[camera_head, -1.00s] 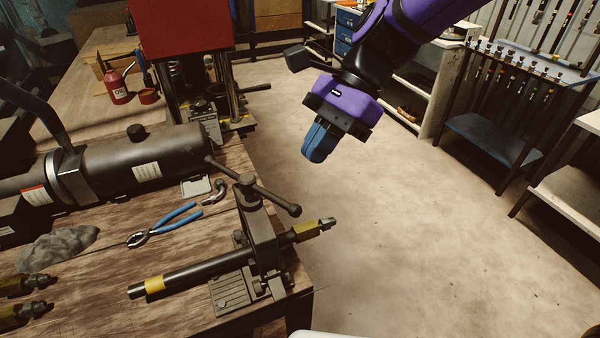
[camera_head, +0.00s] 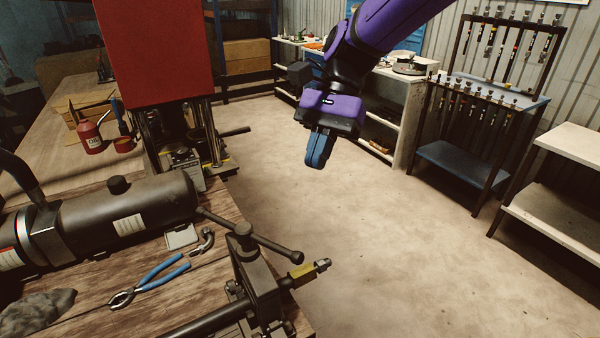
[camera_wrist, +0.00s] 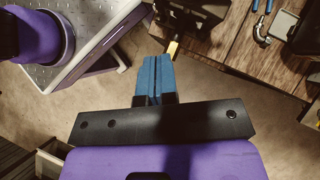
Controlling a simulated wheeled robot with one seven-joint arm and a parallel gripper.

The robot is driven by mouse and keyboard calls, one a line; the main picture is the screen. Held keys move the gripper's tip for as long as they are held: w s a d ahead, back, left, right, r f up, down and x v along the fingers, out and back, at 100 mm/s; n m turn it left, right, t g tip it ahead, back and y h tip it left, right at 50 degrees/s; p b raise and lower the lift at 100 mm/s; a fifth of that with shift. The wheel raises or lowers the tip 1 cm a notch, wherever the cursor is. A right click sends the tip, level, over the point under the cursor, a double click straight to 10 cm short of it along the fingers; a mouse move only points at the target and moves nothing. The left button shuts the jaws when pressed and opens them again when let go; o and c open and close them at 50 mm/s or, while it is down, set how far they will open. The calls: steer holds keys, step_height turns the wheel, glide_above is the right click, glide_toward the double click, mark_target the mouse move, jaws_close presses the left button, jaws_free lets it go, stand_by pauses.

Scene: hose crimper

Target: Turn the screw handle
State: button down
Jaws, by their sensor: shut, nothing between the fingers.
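The screw handle (camera_head: 266,244) is a dark bar with a round knob at its right end. It sits on top of the vise-like clamp (camera_head: 262,285) at the right edge of the wooden bench. A dark hose with a yellow-banded fitting (camera_head: 303,272) runs through the clamp and sticks out past the bench edge. My gripper (camera_head: 317,166), with blue fingers, is shut and empty. It hangs over the open floor, above and a little right of the handle in the head view, apart from it. In the wrist view my gripper (camera_wrist: 157,62) has its fingers together, with nothing between them.
Blue-handled pliers (camera_head: 150,282), a metal elbow fitting (camera_head: 203,241) and a dark cylinder (camera_head: 120,222) lie on the bench. A red press (camera_head: 155,55) stands behind them. A blue rack (camera_head: 465,160) and shelves are at the right. The floor between is clear.

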mark_target(247, 244)
steer(key=s+a+r+x, duration=0.1)
steer(key=x, duration=1)
steer(key=shift+s, duration=0.5)
steer(key=shift+s+a, duration=0.1)
